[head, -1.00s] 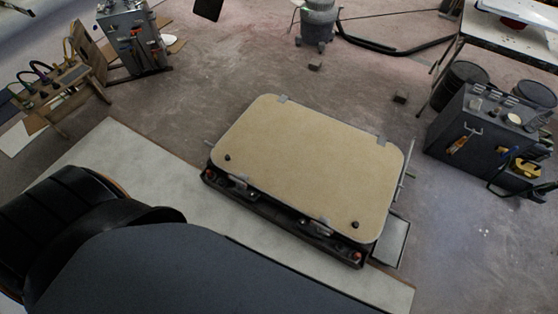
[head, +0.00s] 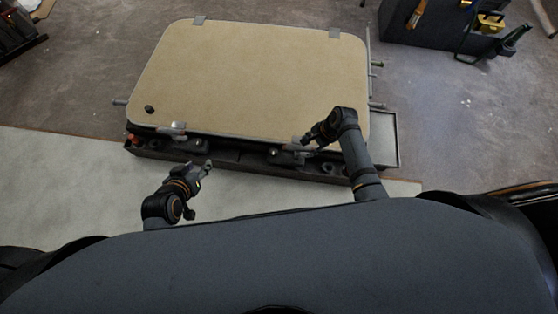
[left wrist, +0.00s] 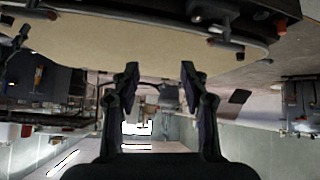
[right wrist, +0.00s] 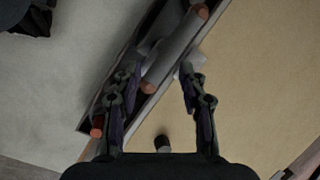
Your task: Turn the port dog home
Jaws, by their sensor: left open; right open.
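A tan hatch lid (head: 250,80) lies on a dark frame. Two metal dogs sit along its near edge, a left one (head: 172,128) and a right one (head: 292,147); no label shows which is port. My left gripper (head: 206,165) is open and empty, in front of the frame, just right of and nearer than the left dog. My right gripper (head: 308,142) is open at the right dog and partly covers it. In the right wrist view, a metal handle with a copper-coloured end (right wrist: 151,86) lies between the open fingers; contact cannot be told.
A black knob (head: 149,109) stands on the lid's near left corner. A grey tray (head: 384,138) adjoins the frame at right. A dark cabinet (head: 440,25) with tools stands at the back right. A pale mat (head: 60,175) lies in front; the floor left of the lid is clear.

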